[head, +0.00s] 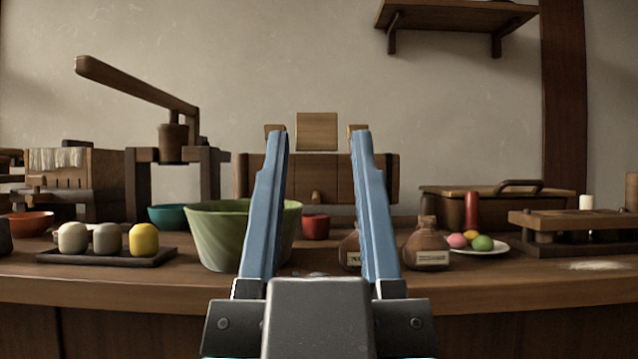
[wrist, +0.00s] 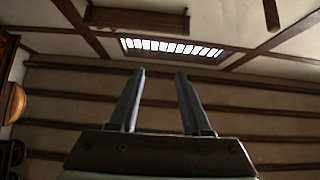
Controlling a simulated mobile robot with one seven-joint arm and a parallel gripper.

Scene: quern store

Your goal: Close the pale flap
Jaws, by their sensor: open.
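The pale flap (head: 317,126) is a light wooden panel standing raised above a dark wooden chest (head: 325,172) at the back of the counter. Two short wooden posts stand on either side of it. My gripper (head: 318,134) is open and empty in front of the chest, its two blue fingers pointing up. In the head view the flap shows between the fingertips, which look nearer to me and apart from it. In the wrist view my gripper (wrist: 160,73) has only ceiling and wall behind it, and the flap does not show.
A wooden lever press (head: 175,150) rises at left. A lidded box (head: 470,205) stands right. A wall shelf (head: 455,14) hangs at upper right.

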